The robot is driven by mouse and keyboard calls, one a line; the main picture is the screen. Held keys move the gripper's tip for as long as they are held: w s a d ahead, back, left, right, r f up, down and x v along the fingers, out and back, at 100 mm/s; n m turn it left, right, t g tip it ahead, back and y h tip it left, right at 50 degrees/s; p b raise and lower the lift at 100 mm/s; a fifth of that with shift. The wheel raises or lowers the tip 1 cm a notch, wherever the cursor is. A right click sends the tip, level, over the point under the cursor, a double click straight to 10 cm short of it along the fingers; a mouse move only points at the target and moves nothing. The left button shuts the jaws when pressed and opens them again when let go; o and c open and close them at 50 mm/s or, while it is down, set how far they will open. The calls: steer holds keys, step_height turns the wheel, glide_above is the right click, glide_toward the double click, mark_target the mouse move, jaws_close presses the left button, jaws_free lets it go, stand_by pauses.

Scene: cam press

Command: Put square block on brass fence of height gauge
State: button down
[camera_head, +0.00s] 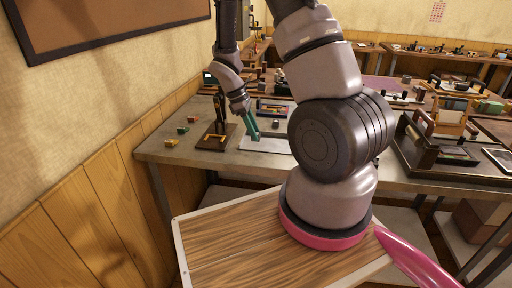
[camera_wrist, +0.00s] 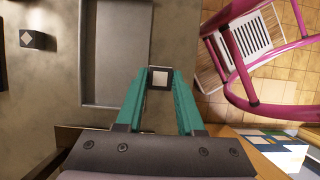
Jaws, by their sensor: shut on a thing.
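My gripper (camera_wrist: 160,82) has teal fingers, shut on a small dark square block (camera_wrist: 160,77) with a pale square on its face. In the head view my gripper (camera_head: 254,137) points down over the pale plate; the held block is too small to make out there. A dark wooden stand with a brass-coloured outline on its base, seemingly the height gauge (camera_head: 212,143), stands just left of my gripper. Its fence cannot be told apart clearly.
The pale plate (camera_head: 266,146) lies near the table's front edge. Another dark block with a pale diamond (camera_wrist: 38,40) stands apart on the table (camera_head: 165,157). Several small coloured pieces (camera_head: 171,143) lie at the left. Crowded fixtures (camera_head: 440,130) fill the right side.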

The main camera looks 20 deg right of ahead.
mark_target(258, 155)
steer(key=shift+f, duration=3.05)
steer(key=shift+f, duration=0.1)
steer(key=c, duration=0.5)
jaws_free()
